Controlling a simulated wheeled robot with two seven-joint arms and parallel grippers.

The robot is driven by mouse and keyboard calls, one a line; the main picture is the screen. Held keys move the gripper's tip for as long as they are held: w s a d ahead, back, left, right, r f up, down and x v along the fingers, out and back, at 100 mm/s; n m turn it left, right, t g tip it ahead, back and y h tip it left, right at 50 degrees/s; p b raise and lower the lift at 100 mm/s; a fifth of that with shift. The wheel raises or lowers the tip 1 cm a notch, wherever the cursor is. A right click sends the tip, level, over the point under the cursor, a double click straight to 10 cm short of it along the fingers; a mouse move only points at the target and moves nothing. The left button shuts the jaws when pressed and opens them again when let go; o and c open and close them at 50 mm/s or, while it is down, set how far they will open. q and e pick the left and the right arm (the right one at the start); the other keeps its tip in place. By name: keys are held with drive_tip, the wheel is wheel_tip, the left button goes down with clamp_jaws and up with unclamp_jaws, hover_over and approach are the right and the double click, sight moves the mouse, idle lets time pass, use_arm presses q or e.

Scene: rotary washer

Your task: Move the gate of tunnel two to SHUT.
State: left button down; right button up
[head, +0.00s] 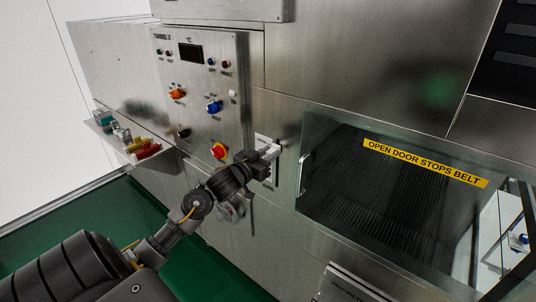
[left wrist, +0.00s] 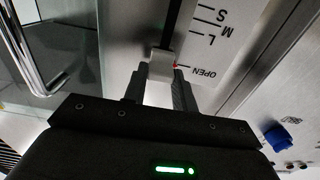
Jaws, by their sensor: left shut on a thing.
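The tunnel two gate's pale block-shaped handle (head: 269,151) stands out from a slotted plate to the right of the control panel marked TUNNEL 2 (head: 205,75). In the left wrist view the handle (left wrist: 160,67) sits in a dark slot beside a white scale (left wrist: 222,45) lettered OPEN, L, M, S. The rest of the scale is out of that view. My left gripper (head: 262,160) is shut on the handle, with one finger on each side of it in the left wrist view (left wrist: 158,88). My right gripper is not in view.
Right of the plate is a clear tunnel door with a bar handle (head: 303,175) and a yellow label (head: 425,163). The panel has orange and blue knobs and a red-yellow switch (head: 219,151). A shelf (head: 165,163) with small coloured items juts out at left.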

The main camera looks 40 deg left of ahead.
use_arm(q)
wheel_tip(320, 180, down, 14)
drive_tip(key=b, duration=0.7)
drive_tip(key=shift+d+f, duration=0.1)
drive_tip(key=shift+f, duration=0.15)
drive_tip(key=c, duration=1.1)
unclamp_jaws()
drive_tip(key=shift+s, duration=0.15)
drive_tip(key=s+b, duration=0.2)
drive_tip(key=s, duration=0.8)
drive_tip(key=shift+s, duration=0.3)
